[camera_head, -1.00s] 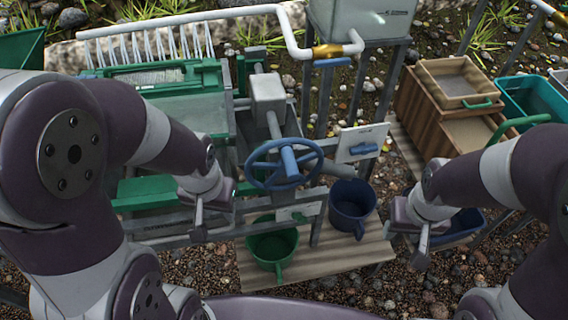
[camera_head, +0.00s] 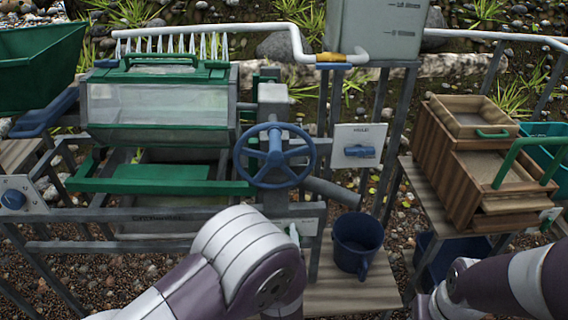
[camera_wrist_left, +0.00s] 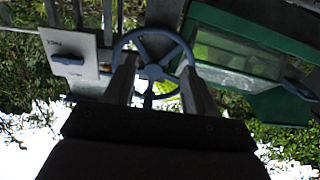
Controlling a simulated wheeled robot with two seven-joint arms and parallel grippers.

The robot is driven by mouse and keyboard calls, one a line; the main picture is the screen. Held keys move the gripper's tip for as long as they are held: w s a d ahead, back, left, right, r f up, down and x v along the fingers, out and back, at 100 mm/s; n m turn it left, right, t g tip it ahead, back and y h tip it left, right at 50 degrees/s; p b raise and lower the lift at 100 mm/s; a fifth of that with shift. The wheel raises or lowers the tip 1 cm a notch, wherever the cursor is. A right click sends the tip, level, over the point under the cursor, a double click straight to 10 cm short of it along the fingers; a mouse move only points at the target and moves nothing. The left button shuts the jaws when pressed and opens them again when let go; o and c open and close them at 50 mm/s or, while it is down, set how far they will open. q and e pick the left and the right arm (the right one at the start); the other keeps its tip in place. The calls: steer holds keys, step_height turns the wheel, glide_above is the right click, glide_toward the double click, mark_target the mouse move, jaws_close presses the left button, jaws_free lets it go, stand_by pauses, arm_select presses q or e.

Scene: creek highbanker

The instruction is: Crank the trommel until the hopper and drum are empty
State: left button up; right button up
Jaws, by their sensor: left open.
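The trommel's housing (camera_head: 160,85) stands at the left in the head view, with a clear window and green trim. I cannot make out gravel behind the window. A green tub (camera_head: 40,62), perhaps the hopper, is at the upper left; its contents are not visible. A blue spoked handwheel (camera_head: 275,155) faces me right of the housing. My left gripper (camera_wrist_left: 157,75) is open in the left wrist view, its fingers pointing at the handwheel (camera_wrist_left: 153,70); contact is unclear. In the head view my left arm hides it. My right arm is at the lower right; its gripper's jaws are unclear.
A blue bucket (camera_head: 357,242) stands on a wooden board (camera_head: 350,292) below the wheel. A panel with a blue valve (camera_head: 360,152) is right of the wheel. A wooden sluice box (camera_head: 440,150) is at the right. A pipe (camera_head: 250,30) runs overhead.

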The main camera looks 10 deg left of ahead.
arm_select(q)
steer(key=p, duration=1.3)
glide_toward(276, 155)
steer(key=w, duration=0.2)
steer(key=x, duration=0.3)
steer(key=b+x, duration=0.1)
steer(key=x, duration=0.2)
steer(key=b+x, duration=0.1)
steer(key=x, duration=0.2)
steer(key=shift+a+f, duration=0.2)
steer(key=shift+a, duration=0.1)
steer(key=shift+x, duration=0.75)
steer(key=shift+r, duration=0.15)
steer(key=c, duration=1)
